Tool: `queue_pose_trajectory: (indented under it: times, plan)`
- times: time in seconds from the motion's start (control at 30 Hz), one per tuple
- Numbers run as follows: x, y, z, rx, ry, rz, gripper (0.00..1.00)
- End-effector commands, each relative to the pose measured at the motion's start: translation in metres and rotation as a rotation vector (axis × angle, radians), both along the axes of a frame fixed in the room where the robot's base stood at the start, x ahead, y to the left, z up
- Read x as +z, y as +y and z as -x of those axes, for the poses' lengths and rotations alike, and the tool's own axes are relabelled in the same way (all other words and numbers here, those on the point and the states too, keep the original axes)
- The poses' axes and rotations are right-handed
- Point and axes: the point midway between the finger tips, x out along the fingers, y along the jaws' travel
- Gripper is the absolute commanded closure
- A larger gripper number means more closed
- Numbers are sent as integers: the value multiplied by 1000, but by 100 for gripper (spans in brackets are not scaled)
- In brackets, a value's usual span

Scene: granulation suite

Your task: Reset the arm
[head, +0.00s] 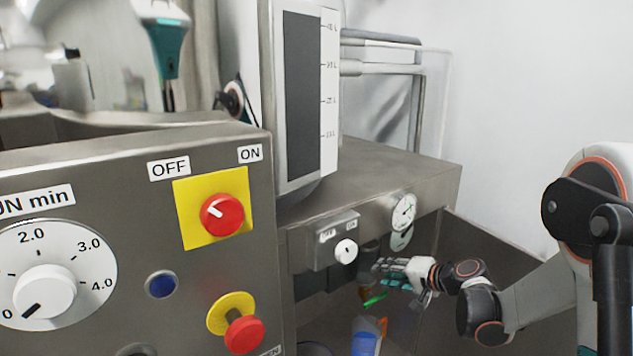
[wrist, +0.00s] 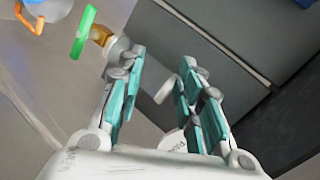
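My gripper (head: 384,268) is at the lower right in the head view, below and right of a small switch box. In the wrist view my gripper (wrist: 163,62) has its two teal-padded fingers spread apart. A small pale round part (wrist: 165,88) shows between the fingers; I cannot tell what it belongs to, and nothing looks clamped. A green valve handle (wrist: 83,32) on a brass and metal fitting lies just beyond the left finger. The green handle (head: 374,299) also shows just below my gripper in the head view.
A steel control panel (head: 130,220) with a white dial, red switch and red button fills the left. The switch box (head: 335,240) and a gauge (head: 404,210) sit on a steel cabinet. A blue-and-white container (head: 365,340) stands below. A dark grey panel (wrist: 215,55) lies beyond my fingers.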

Motion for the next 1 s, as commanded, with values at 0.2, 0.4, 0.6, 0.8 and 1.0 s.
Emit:
queue_pose_trajectory:
  times: [0.2,0.4,0.6,0.8,1.0]
  plan:
    - [41,17,48,34,30,155,67]
    - [68,27,98,66,52,299,67]
    - [87,31,154,95,69,442,67]
    - [97,29,213,126,80,589,67]
    - [99,22,271,155,88,734,67]
